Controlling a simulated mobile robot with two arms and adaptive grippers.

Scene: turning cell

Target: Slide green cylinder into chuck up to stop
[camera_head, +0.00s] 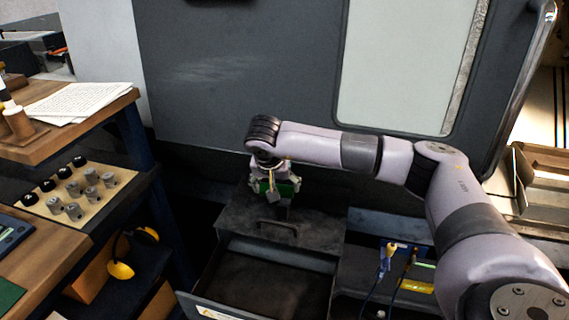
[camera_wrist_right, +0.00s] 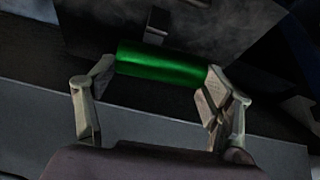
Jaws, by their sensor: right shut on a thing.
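The green cylinder (camera_wrist_right: 160,64) lies lengthwise between the two fingers of my right gripper (camera_wrist_right: 162,75) in the right wrist view, with one finger at each end. In the head view, my right gripper (camera_head: 272,190) points down above a dark grey cabinet, and only small green patches of the cylinder show there. The right gripper is shut on the cylinder and holds it over the cabinet top. I cannot make out the chuck or its stop in either view. My left gripper is not in view.
The grey cabinet (camera_head: 318,232) has an open drawer (camera_head: 238,246) below my right gripper. A large grey machine panel (camera_head: 230,70) stands behind. At left, a wooden bench (camera_head: 45,262) and a board (camera_head: 103,202) hold black and metal cylindrical pieces. Yellow ear defenders (camera_head: 121,270) hang below.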

